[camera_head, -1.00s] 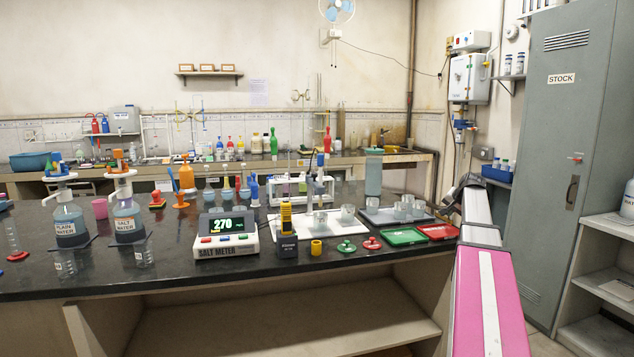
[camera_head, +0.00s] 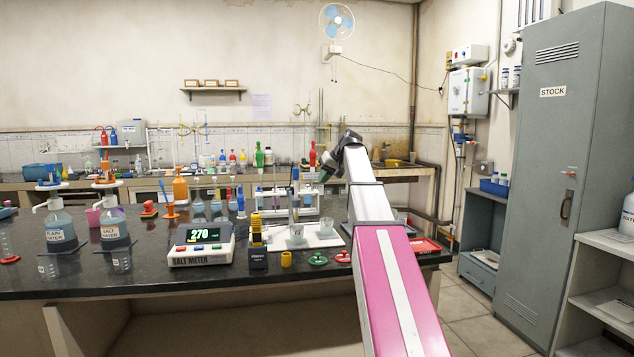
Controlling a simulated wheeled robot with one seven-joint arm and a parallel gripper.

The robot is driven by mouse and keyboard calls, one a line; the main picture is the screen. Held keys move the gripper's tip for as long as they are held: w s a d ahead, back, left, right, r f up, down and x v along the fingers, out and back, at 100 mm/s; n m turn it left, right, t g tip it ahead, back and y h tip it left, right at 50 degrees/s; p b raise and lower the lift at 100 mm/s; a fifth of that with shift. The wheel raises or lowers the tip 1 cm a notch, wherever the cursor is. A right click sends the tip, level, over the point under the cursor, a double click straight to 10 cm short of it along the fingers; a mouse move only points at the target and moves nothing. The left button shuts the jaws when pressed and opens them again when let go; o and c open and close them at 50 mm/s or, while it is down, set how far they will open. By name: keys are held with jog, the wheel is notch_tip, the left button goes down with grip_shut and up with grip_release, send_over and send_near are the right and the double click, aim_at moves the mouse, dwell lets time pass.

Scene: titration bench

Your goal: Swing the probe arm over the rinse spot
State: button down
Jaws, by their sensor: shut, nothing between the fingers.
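The salt meter (camera_head: 202,246) on the black bench shows 270. A slim upright probe stand (camera_head: 294,192) rises behind the white tray (camera_head: 322,241); its probe arm is too small to make out clearly. A clear beaker (camera_head: 296,234) stands on the tray near the stand's foot. I cannot tell which place is the rinse spot. My pink and white arm reaches in from the lower right and bends down at a dark joint. My gripper (camera_head: 323,177) is small and dark at its end, shut and empty, above and right of the stand. My arm hides the bench behind it.
A yellow handheld device (camera_head: 257,243) and a yellow cup (camera_head: 286,259) stand at the bench front. Green (camera_head: 318,259) and red (camera_head: 343,256) stoppers lie beside them. Labelled water bottles (camera_head: 60,228) stand at left. A grey stock cabinet (camera_head: 550,170) is at right; open floor lies before it.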

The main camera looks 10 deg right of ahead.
aim_at(293, 194)
jog(key=w+a+f, duration=0.3)
jog(key=a+f, duration=0.3)
jog(key=a, duration=0.1)
jog(key=shift+a+f, duration=0.15)
jog(key=shift+a, duration=0.1)
jog(key=shift+a, duration=0.1)
jog(key=shift+s+a+m+t+h, duration=0.2)
jog(key=shift+a+m+t+h, duration=0.05)
jog(key=shift+a+m, duration=0.3)
jog(key=shift+s+a+m+t+h, duration=0.15)
jog(key=shift+a+m+t+h, duration=0.1)
jog(key=shift+a+m, duration=0.3)
jog(key=w+a+m+t+h, duration=0.1)
jog(key=w+a+m+h, duration=0.1)
jog(key=a+m, duration=0.3)
jog(key=shift+w+a+t+h, duration=0.25)
jog(key=shift+a+h, duration=0.25)
jog(key=shift+a, duration=0.9)
